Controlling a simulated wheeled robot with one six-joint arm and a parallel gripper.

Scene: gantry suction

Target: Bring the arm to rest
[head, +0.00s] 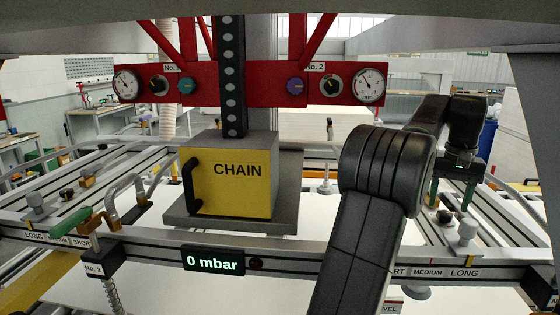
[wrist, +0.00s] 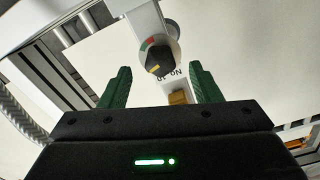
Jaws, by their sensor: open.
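My arm reaches up from the bottom of the head view and bends over to the right. My gripper (head: 451,192) points down above the right part of the metal frame, near the LONG label. In the wrist view its two green fingers (wrist: 162,90) are apart, with nothing held between them. A black knob (wrist: 157,60) with a red and green scale shows beyond the fingertips, on a pale bar. A small brass-coloured block (wrist: 178,97) shows between the fingers, and I cannot tell how far below them it is.
A yellow CHAIN box (head: 234,181) hangs mid-frame below a red panel (head: 240,85) with gauges and knobs. The frame's front beam (head: 150,250) carries a display reading 0 mbar (head: 212,260). A green-handled valve (head: 75,219) stands at left. White sheet lies below.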

